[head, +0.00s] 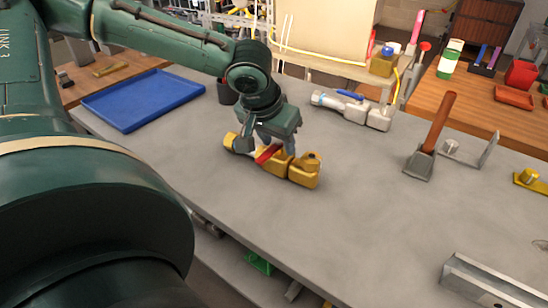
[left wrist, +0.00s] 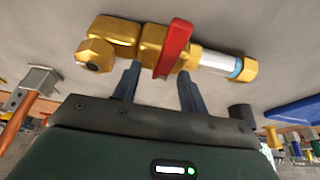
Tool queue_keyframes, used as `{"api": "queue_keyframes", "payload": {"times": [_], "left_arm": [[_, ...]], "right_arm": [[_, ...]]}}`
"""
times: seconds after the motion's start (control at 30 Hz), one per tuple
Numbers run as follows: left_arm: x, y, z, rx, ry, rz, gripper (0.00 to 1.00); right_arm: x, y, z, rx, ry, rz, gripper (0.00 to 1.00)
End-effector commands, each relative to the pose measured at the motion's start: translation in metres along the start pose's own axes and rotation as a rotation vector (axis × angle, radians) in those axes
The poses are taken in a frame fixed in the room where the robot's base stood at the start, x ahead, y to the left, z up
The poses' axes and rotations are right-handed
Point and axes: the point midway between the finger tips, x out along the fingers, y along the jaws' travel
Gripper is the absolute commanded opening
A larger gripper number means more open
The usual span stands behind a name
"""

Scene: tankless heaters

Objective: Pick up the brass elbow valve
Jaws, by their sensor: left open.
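The brass elbow valve (head: 275,160) lies on the grey table (head: 240,225) in the head view. It has a red lever handle and a pale pipe section with a brass end nut. My left gripper (head: 272,143) is right above it, pointing down, partly hiding its middle. In the left wrist view the valve (left wrist: 140,42) spans the top of the picture, with the red handle (left wrist: 173,48) between the two fingers. The left gripper (left wrist: 158,80) is open, its fingertips close to the valve body; whether they touch it I cannot tell. My right gripper does not show.
A blue tray (head: 140,98) lies at the back left. Another valve with a blue handle (head: 352,107) lies behind, to the right. A wooden-handled scraper (head: 436,130) and a metal bracket (head: 485,150) are further right. The table's front middle is clear.

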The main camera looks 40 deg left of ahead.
Motion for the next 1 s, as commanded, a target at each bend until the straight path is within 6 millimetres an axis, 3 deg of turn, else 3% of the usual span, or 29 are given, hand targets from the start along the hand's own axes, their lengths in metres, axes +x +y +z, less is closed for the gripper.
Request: {"api": "queue_keyframes", "payload": {"times": [0.17,0.7,1.0], "left_arm": [[-0.0004,0.0,-0.0005,0.0,0.001,0.0,0.42],[-0.0006,0.0,-0.0004,0.0,0.001,0.0,0.0],[-0.0005,-0.0001,-0.0003,0.0,0.001,0.0,0.0]], "right_arm": [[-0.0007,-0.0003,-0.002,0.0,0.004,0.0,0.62],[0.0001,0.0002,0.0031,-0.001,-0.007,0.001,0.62],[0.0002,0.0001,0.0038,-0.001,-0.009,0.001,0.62]]}}
